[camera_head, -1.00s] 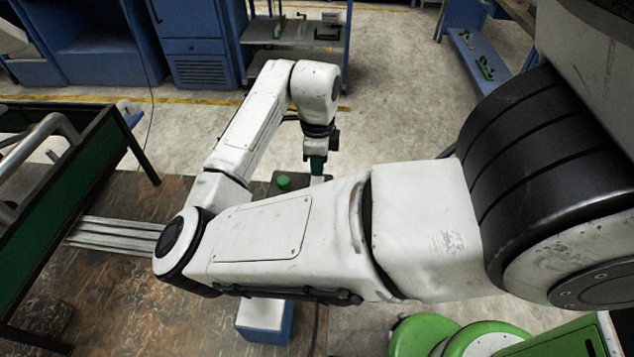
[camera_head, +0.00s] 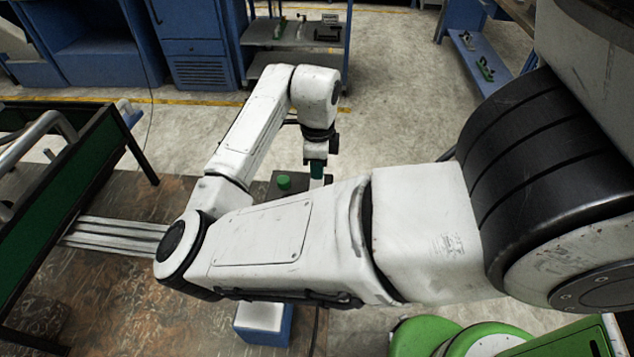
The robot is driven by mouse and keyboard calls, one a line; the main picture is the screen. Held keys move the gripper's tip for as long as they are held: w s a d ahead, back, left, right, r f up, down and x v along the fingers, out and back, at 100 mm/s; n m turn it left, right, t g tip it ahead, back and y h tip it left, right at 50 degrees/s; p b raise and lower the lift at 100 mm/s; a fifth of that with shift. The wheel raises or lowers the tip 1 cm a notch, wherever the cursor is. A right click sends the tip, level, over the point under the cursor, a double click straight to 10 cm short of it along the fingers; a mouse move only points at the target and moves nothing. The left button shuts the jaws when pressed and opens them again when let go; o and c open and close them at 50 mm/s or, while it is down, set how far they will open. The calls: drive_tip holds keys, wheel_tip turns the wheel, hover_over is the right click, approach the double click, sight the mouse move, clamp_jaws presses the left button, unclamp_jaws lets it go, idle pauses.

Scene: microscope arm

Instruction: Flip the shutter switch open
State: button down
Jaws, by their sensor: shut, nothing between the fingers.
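My gripper (camera_head: 317,172) is at the end of my white arm, pointing down at the far edge of the brown table. It looks small and its lower end is close to, or partly behind, my forearm. Its fingers are shut with nothing held. Just left of it, a dark box (camera_head: 268,190) with a round green knob (camera_head: 284,183) sits on the table, partly hidden by my arm. I cannot make out a shutter switch; it may be hidden by my gripper or arm. I cannot tell whether the gripper touches anything.
The brown table (camera_head: 110,290) holds metal rails (camera_head: 115,235) at the left and a blue and white box (camera_head: 262,322) in front of my arm. A dark green-sided frame (camera_head: 60,180) stands at the left. Blue cabinets (camera_head: 200,60) and a shelf cart (camera_head: 300,40) are behind.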

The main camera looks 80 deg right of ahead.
drive_tip(key=shift+f, duration=0.3)
drive_tip(key=shift+r, duration=0.1)
drive_tip(key=shift+r+p, duration=2.75)
drive_tip(key=shift+r, duration=0.7)
